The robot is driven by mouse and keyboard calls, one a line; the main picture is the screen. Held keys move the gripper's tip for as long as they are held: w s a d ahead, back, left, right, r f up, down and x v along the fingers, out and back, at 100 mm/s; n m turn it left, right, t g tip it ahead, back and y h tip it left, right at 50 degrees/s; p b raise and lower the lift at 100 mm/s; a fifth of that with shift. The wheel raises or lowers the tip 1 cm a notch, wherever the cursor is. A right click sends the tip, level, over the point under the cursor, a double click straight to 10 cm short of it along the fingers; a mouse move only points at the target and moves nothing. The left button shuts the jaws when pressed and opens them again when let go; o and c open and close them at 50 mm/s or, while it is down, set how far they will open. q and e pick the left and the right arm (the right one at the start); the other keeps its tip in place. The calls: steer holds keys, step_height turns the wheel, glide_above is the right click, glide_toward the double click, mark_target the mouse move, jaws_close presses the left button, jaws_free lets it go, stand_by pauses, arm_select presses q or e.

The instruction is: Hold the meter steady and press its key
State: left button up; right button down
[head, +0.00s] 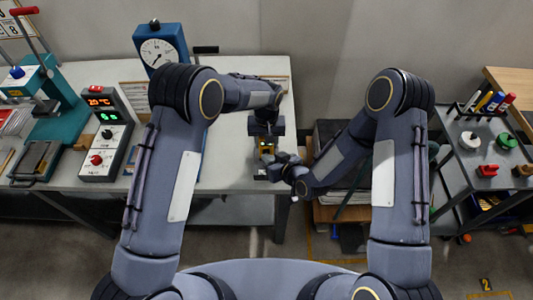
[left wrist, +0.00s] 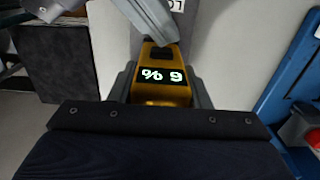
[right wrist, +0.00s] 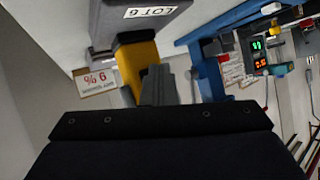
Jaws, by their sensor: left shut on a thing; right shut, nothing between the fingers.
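The yellow meter (left wrist: 160,93) has a dark display with a lit percent figure, upside down in the left wrist view. My left gripper (head: 266,139) is shut on the meter, one finger on each side. My right gripper (head: 279,160) is shut and empty, beside the meter. Its tip (right wrist: 158,86) overlaps the yellow body in the right wrist view; I cannot tell whether they touch.
A white card (right wrist: 95,83) with red writing and a LOT 6 label (right wrist: 157,12) are near the meter. A blue dial scale (head: 158,49) and a control box (head: 104,135) stand on the table (head: 226,178). A trolley (head: 461,153) with pens stands at right.

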stand_by(0.5)
steer(key=shift+s, duration=0.85)
steer(key=s, duration=0.5)
stand_by(0.4)
arm_select(q)
steer(key=o, duration=1.2)
